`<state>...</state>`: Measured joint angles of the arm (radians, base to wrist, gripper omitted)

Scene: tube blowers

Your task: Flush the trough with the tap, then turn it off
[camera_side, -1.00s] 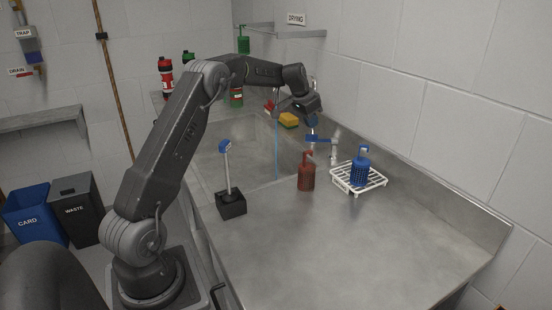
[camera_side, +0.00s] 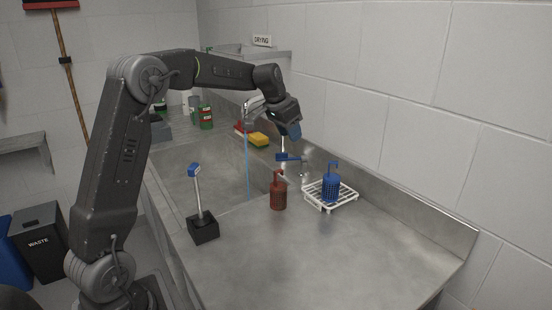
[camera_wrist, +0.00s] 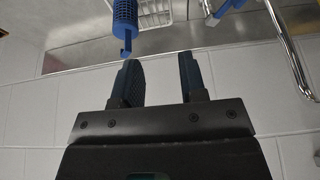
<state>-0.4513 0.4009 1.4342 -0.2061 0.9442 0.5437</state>
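The tap (camera_side: 252,107) shows behind my gripper as a chrome spout. A thin blue stream of water (camera_side: 247,165) falls from it into the steel trough (camera_side: 200,165). A blue tap lever (camera_side: 290,157) sits below my gripper; a blue lever-like part (camera_wrist: 228,8) also shows at the top of the wrist view, beside a chrome pipe (camera_wrist: 288,42). My gripper (camera_side: 293,131) is above the lever, apart from it. In the wrist view its two fingers (camera_wrist: 162,78) stand apart with nothing between them.
A yellow sponge (camera_side: 258,139) lies behind. The front counter is clear.

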